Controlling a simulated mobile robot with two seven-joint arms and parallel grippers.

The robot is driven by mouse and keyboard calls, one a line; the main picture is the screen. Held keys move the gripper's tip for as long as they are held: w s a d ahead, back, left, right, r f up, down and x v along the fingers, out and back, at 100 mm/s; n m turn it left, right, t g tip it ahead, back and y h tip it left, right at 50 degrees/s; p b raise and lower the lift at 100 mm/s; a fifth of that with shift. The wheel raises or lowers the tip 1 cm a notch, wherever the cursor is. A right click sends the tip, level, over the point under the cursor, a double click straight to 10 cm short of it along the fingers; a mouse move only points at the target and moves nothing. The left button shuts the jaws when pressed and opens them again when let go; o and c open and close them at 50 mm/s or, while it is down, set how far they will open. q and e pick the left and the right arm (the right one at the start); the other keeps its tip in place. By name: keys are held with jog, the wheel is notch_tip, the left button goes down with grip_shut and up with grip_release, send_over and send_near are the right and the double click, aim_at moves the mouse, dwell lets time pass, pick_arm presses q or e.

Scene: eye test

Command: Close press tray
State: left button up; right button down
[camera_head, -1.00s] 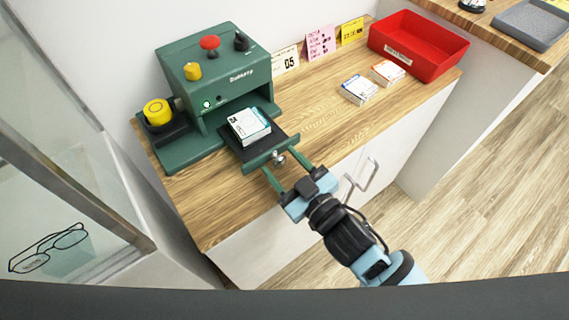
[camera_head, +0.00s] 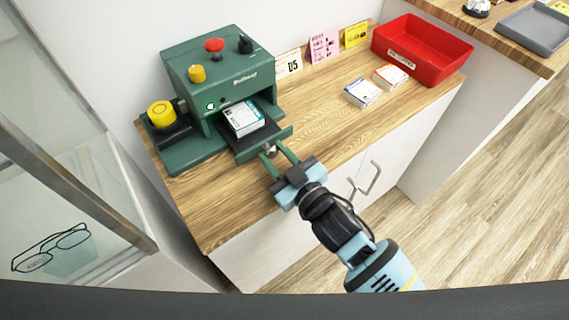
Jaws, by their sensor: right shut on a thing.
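The green press (camera_head: 238,79) stands on the wooden counter against the wall. Its tray (camera_head: 284,132) is partly pulled out at the front, with a dark bed and a green front plate. A small white and teal box (camera_head: 243,117) lies on the tray, its rear part under the press opening. My right gripper (camera_head: 272,157) is shut on the silver knob (camera_head: 270,149) at the middle of the front plate, one finger on each side. The fingers partly hide the knob. My left gripper is not in view.
A yellow button (camera_head: 161,113) sits left of the press opening. Two small boxes (camera_head: 362,92) (camera_head: 391,77) and a red bin (camera_head: 420,50) stand to the right. Note cards (camera_head: 324,45) lean on the wall. The counter between press and boxes is clear. A cabinet handle (camera_head: 367,180) sticks out below.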

jog(key=shift+w+a, duration=0.1)
jog(key=shift+w, duration=0.15)
jog(key=c, duration=1.1)
grip_release()
jog(key=shift+o, duration=0.2)
jog(key=shift+s, duration=0.15)
jog(key=v, duration=0.7)
jog(key=shift+s+d, duration=0.2)
jog(key=shift+d, duration=0.05)
